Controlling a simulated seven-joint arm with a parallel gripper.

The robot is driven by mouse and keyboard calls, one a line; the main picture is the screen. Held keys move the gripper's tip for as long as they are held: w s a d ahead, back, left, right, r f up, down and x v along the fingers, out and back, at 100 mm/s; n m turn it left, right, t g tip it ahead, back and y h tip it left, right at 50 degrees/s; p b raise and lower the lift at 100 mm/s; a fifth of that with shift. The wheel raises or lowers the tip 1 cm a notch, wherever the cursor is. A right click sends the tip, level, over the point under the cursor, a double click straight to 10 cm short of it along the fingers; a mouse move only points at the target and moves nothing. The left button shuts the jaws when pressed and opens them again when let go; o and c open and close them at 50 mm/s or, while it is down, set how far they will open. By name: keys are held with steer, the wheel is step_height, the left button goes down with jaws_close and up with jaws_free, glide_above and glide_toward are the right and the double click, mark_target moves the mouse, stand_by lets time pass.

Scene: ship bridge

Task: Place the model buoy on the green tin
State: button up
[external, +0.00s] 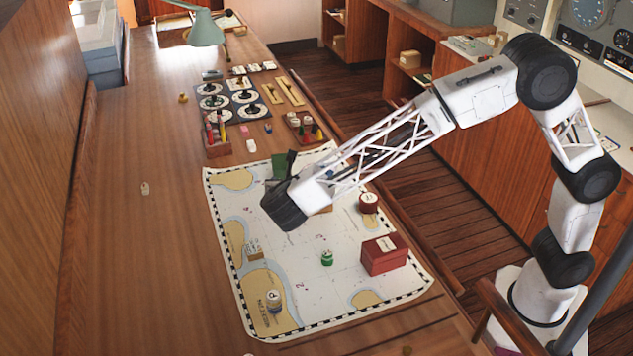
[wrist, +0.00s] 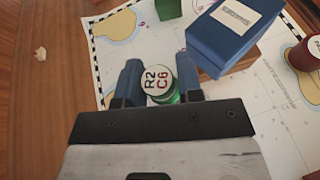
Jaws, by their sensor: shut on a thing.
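In the wrist view, my gripper (wrist: 160,84) is shut on a green model buoy (wrist: 164,96) with a round white top marked "R2 C6". The buoy sits between the two blue fingers; its lower part is hidden by the gripper body. In the external view, my gripper (external: 284,207) is over the chart's far half, and its fingertips and the buoy are hidden behind my wrist. A green block-like thing, likely the green tin (external: 279,166), stands at the chart's far edge. It also shows in the wrist view (wrist: 168,9), ahead of the buoy and apart from it.
A blue labelled box (wrist: 236,35) is close to the right finger. A dark red round tin (external: 368,203), a red box (external: 385,254), a small green piece (external: 327,258) and another marker (external: 273,299) stand on the chart (external: 300,270). The left of the table is mostly clear.

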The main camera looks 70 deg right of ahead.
steer(key=w+d+r+m+g+h, duration=0.1)
steer(key=w+d, duration=0.3)
steer(key=d, duration=0.3)
steer(key=w+d+m+g, duration=0.2)
steer(key=w+d, duration=0.3)
steer(key=d, duration=0.1)
steer(key=r+m+g, duration=0.1)
steer(key=g, duration=0.1)
glide_above(282, 161)
steer(key=shift+h, duration=0.4)
steer(key=shift+f, duration=2.5)
steer(key=shift+f, duration=0.1)
steer(key=shift+f, duration=2.4)
steer(key=shift+f, duration=0.1)
